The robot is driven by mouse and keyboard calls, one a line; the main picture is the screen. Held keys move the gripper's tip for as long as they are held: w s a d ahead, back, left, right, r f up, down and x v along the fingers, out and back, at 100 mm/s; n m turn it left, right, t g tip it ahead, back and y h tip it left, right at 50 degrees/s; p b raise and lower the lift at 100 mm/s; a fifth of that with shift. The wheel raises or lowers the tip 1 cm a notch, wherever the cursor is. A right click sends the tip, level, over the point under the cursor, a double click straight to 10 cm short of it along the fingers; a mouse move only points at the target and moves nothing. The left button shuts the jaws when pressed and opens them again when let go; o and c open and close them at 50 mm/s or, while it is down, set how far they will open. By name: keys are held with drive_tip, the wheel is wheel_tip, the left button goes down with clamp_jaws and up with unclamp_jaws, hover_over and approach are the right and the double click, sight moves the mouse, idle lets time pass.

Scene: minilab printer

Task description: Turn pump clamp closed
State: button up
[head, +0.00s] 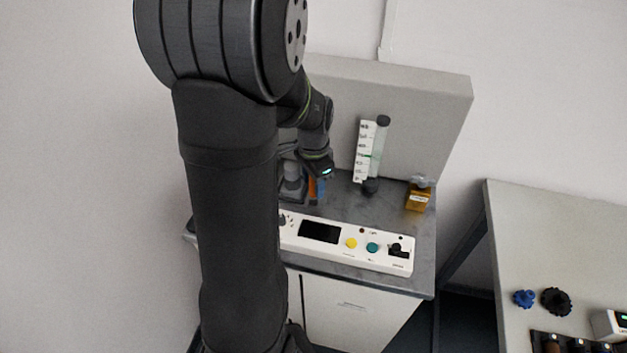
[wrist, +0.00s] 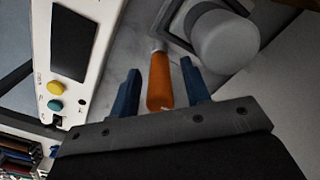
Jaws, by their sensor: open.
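The pump clamp has an orange handle (wrist: 160,82), seen in the wrist view with its far end meeting a grey metal part. The pump (wrist: 222,38) shows as a grey body with a round pale cap beside the handle. My gripper (wrist: 160,72) is open, with one blue finger on each side of the orange handle and visible gaps between. In the head view a bit of the orange handle (head: 311,189) shows below my wrist. My arm hides most of the pump there.
A white control panel (head: 345,245) with a dark screen, yellow and teal buttons and a black knob runs along the bench front. A graduated column (head: 367,152) and an amber bottle (head: 418,199) stand to the right. Another table (head: 560,230) is at far right.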

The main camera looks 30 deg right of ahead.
clamp_jaws()
drive_tip(key=shift+n, duration=0.3)
drive_tip(key=n, duration=1.3)
drive_tip(key=shift+n, duration=2.1)
